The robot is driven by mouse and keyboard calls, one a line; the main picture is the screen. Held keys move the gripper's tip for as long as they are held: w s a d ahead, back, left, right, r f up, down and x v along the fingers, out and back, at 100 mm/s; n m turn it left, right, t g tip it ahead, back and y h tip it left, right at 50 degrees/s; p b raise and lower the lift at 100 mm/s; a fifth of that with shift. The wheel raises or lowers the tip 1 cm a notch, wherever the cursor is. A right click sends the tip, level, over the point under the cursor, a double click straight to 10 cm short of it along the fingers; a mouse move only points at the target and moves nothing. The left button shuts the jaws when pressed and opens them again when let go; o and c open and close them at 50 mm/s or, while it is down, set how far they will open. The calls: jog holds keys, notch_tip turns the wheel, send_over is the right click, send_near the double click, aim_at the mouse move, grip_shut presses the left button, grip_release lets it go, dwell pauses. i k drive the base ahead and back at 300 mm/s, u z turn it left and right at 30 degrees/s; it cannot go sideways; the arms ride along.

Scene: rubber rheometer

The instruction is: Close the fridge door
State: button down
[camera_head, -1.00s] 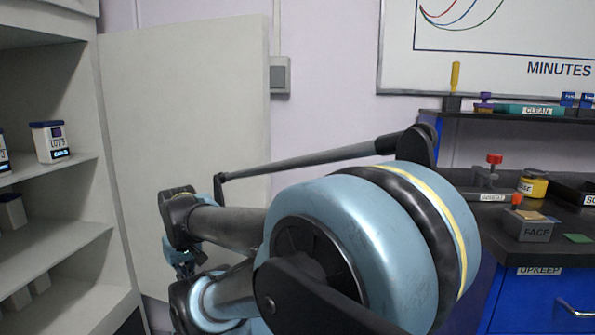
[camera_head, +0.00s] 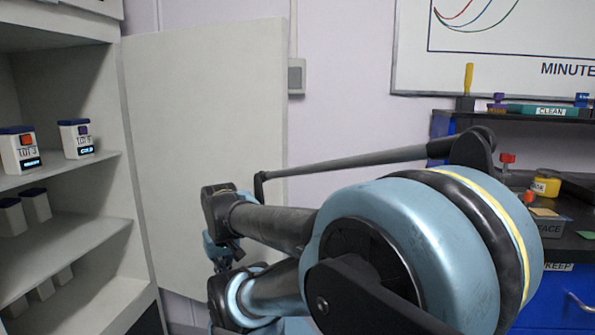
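The fridge door (camera_head: 205,140) is a plain pale panel and stands wide open, hinged at the right side of the fridge (camera_head: 135,205). The fridge's shelves are exposed at the left. My arm fills the centre and lower right. My gripper (camera_head: 222,255) shows only in part, in front of the door's lower part, behind my arm links. Its fingertips are too hidden to tell whether they are open or shut. I cannot tell whether it touches the door.
White lidded containers (camera_head: 75,139) stand on the fridge shelves. At the right is a dark bench with blue drawers (camera_head: 560,300), a yellow jar (camera_head: 545,186) and small tools. A whiteboard (camera_head: 415,60) and a grey wall box (camera_head: 297,76) are behind.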

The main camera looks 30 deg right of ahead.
aim_at(208, 103)
jog(key=k, duration=0.4)
jog(key=z, duration=1.2)
